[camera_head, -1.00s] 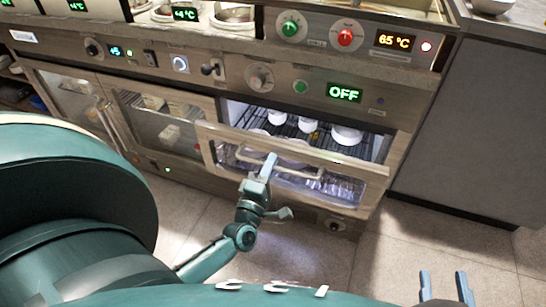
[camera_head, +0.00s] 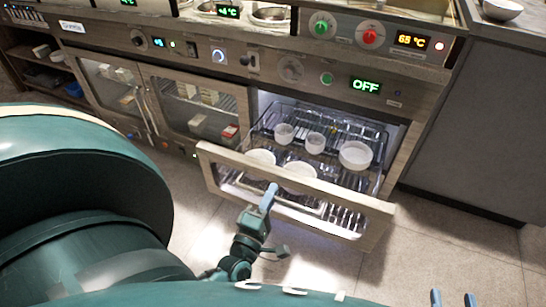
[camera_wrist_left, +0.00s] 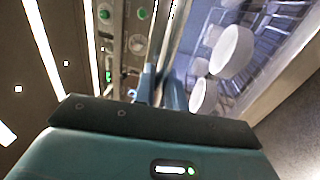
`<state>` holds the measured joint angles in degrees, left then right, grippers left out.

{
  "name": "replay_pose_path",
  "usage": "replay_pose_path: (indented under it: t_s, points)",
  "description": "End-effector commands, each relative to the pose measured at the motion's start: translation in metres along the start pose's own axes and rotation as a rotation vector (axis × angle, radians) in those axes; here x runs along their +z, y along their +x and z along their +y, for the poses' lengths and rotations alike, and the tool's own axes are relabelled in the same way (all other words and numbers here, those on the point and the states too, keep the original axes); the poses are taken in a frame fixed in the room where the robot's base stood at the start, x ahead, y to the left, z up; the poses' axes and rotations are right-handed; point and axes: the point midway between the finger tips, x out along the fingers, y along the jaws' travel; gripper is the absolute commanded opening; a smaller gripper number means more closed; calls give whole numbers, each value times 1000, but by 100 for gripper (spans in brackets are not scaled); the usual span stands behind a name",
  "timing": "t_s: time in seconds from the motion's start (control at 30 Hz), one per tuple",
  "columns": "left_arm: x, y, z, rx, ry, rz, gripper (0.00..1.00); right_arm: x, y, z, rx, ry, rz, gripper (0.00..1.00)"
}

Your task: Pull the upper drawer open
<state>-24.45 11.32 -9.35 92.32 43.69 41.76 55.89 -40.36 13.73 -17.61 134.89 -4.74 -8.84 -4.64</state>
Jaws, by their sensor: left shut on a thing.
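The upper drawer (camera_head: 362,212) has a wood-framed glass front and stands pulled out from the counter, its wire rack showing. White bowls (camera_head: 355,155) and cups sit on the rack inside. My left gripper (camera_head: 270,192) is at the middle of the drawer front, shut on the drawer's bar handle (camera_head: 310,208), which it partly hides. In the left wrist view my left gripper (camera_wrist_left: 157,88) is beside the drawer front, with white bowls (camera_wrist_left: 232,52) past it. My right gripper (camera_head: 453,299) shows only its two blue fingertips at the bottom edge, apart and empty.
Glass-doored cabinets (camera_head: 190,105) are left of the drawer. A control panel with an OFF display (camera_head: 366,86) is above it. A grey cabinet (camera_head: 470,130) stands at right. The tiled floor (camera_head: 440,250) at right is clear.

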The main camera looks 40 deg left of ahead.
Motion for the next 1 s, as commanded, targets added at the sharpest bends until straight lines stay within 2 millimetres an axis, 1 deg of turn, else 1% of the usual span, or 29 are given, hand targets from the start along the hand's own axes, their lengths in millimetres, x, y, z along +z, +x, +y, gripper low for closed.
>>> replay_pose_path:
  t_s: [0.37,0.4,0.6,0.77,0.87,0.97,1.0]
  points:
    - [0,-1,0,1,-1,0,0,0,0,1,3,1,-3,36]
    - [0,-1,0,0,-1,0,15,0,1,1,4,1,-1,36]
    - [0,-1,0,0,-1,0,30,-2,1,1,4,-2,4,36]
    - [0,-1,0,1,-1,0,30,-1,1,1,1,-6,4,36]
    - [0,0,4,1,-1,0,30,-3,0,2,-2,-8,1,36]
    - [0,2,16,1,-2,1,30,-5,0,3,-2,0,-30,36]
    - [0,3,23,2,-2,1,30,-5,-1,5,1,9,-52,36]
